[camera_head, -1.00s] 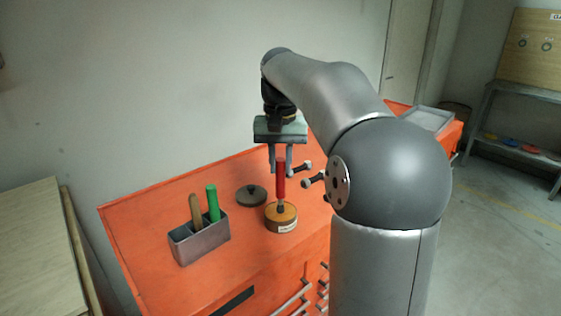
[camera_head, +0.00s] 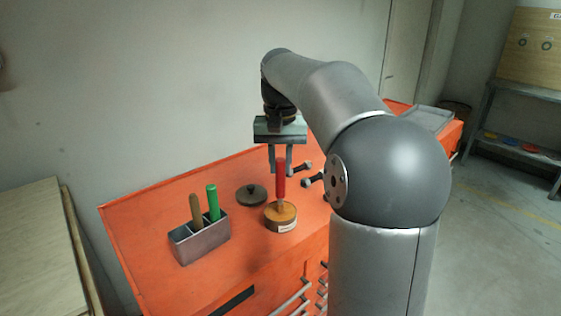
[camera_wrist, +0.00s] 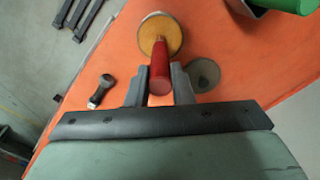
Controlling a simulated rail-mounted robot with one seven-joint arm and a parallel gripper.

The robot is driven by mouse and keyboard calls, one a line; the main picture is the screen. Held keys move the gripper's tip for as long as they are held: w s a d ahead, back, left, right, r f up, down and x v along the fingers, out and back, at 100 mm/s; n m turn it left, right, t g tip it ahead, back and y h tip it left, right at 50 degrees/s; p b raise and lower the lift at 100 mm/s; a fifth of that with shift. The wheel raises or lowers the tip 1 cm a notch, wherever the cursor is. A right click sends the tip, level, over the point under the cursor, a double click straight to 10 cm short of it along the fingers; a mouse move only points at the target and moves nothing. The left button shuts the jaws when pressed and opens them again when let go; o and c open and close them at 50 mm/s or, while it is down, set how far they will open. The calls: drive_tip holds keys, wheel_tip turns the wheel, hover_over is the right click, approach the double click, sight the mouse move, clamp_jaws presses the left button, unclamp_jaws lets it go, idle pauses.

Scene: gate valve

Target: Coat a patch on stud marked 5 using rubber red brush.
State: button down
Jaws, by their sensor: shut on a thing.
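My gripper (camera_head: 281,168) is shut on the red brush (camera_head: 280,182), held upright with its handle between the fingers. In the wrist view my gripper (camera_wrist: 160,74) has a finger on each side of the red handle (camera_wrist: 160,67). The brush's lower end is over or in a round pot (camera_head: 281,224) with an orange-brown top and a pale label. I cannot tell how deep the bristles are. Two dark studs with pale ends, a far one (camera_head: 301,167) and a near one (camera_head: 314,181), lie right of the gripper. I cannot read a number on either.
A dark round lid (camera_head: 251,195) lies left of the pot. All stand on the orange cabinet top (camera_head: 150,215). A grey tray (camera_head: 428,119) is at the far right end.

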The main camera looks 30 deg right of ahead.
drive_tip(key=shift+f, duration=0.1)
wheel_tip(320, 180, up, 7)
drive_tip(key=p, duration=0.7)
idle(0.8)
